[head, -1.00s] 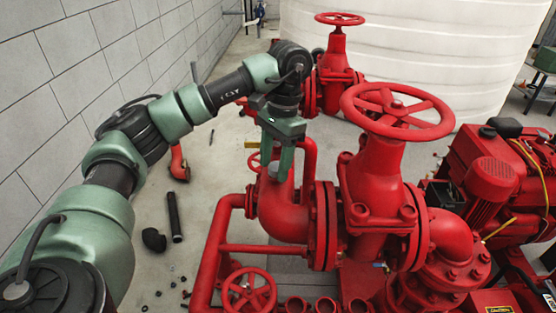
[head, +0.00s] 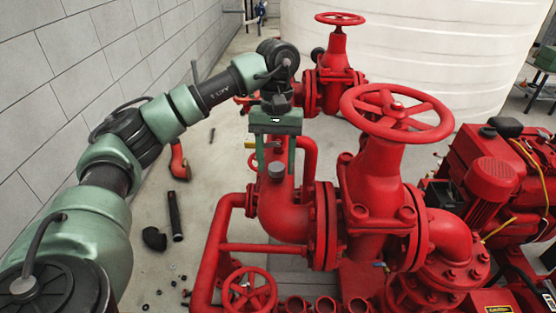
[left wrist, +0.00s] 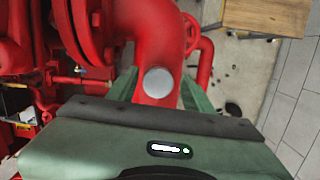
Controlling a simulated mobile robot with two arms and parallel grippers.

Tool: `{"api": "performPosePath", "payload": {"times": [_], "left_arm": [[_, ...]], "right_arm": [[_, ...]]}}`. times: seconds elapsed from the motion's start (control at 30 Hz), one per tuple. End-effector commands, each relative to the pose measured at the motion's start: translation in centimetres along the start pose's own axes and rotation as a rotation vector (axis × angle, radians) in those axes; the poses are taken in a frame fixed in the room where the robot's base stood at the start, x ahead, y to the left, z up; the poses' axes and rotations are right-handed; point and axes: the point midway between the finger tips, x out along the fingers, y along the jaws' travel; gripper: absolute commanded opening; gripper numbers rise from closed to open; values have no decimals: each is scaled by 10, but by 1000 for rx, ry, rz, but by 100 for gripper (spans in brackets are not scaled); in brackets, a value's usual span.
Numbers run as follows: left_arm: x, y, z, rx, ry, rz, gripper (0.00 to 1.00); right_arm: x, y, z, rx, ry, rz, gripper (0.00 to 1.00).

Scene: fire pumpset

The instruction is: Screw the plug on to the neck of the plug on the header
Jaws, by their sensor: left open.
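The plug (head: 277,170) is a grey round cap on top of the red header elbow (head: 283,215). It also shows in the left wrist view (left wrist: 158,82) as a pale disc on the red pipe. The neck under the plug is hidden, so I cannot tell how far it is screwed on. My left gripper (head: 275,174) points down over the header, open, with one finger on each side of the plug. In the left wrist view gaps show between the plug and both fingers. My right gripper is not in view.
A large red valve with a handwheel (head: 397,114) stands close on the right. A thin red pipe (head: 309,160) rises just right of the fingers. A black pipe (head: 174,215) and small loose parts lie on the floor. A grey block wall (head: 60,70) is at left.

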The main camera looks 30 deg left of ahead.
Motion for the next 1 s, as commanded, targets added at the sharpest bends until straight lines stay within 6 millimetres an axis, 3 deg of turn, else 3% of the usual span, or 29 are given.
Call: {"api": "performPosePath", "payload": {"times": [0.3, 0.47, 0.7, 1.0], "left_arm": [[0, 0, 0, -338, 0, 55, 51], [0, 0, 0, -426, 0, 69, 51], [1, 0, 0, -710, 0, 115, 51], [1, 0, 0, -942, 1, 152, 51]], "right_arm": [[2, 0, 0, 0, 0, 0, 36], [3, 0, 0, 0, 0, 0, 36], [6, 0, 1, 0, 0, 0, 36], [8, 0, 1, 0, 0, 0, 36]]}}
